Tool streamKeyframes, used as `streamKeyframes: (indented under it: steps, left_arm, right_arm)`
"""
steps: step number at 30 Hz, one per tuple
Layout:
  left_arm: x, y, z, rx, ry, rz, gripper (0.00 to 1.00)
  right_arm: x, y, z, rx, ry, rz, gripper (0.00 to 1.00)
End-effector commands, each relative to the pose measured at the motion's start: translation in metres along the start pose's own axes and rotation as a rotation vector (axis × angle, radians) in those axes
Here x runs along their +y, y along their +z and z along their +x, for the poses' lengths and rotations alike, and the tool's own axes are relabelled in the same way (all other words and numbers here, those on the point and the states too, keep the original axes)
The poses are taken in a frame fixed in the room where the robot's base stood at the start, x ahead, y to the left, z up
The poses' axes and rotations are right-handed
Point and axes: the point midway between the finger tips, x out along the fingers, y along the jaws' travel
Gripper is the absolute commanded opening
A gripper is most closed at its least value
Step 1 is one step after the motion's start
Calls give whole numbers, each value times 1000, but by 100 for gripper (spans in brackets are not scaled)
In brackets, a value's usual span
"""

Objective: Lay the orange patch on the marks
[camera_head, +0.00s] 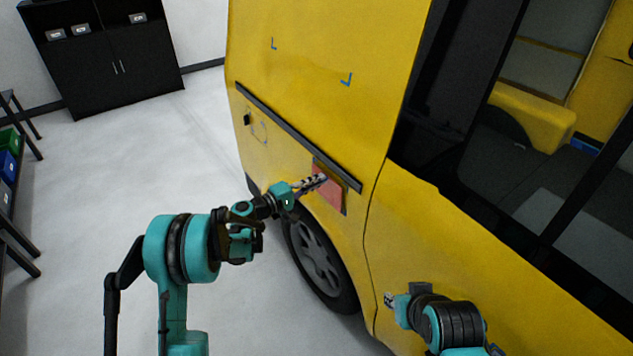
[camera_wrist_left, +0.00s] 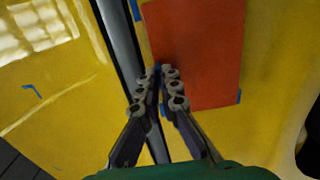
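The orange patch (camera_head: 331,188) lies flat against the yellow van's side, below the dark trim strip, and looks reddish. In the left wrist view the patch (camera_wrist_left: 208,45) shows blue corner marks (camera_wrist_left: 239,97) at its edges. My left gripper (camera_head: 320,179) is at the patch's left edge; in the wrist view its fingertips (camera_wrist_left: 163,73) are close together over that edge, with no patch material clearly between them. The fingers partly hide this edge. My right gripper (camera_head: 390,300) is low beside the van, away from the patch; its fingers are too small to judge.
The van's dark trim strip (camera_head: 298,135) runs just above the patch, with a wheel (camera_head: 318,258) below. More blue corner marks (camera_head: 346,80) sit higher on the panel. A black cabinet (camera_head: 100,55) stands at the back left.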

Motion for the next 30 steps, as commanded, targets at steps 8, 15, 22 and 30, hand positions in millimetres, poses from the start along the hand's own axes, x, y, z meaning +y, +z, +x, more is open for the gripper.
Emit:
streamKeyframes:
  steps: [8, 15, 22, 30]
  left_arm:
    - [0, 1, 0, 0, 0, 0, 0]
    - [0, 1, 1, 0, 0, 0, 0]
    - [0, 1, 5, -1, 0, 0, 0]
    - [0, 1, 9, -1, 0, 0, 0]
  right_arm:
    - [0, 1, 2, 0, 0, 0, 29]
    - [0, 1, 2, 0, 0, 0, 29]
    - [0, 2, 2, 0, 0, 0, 29]
    - [0, 2, 2, 0, 0, 0, 29]
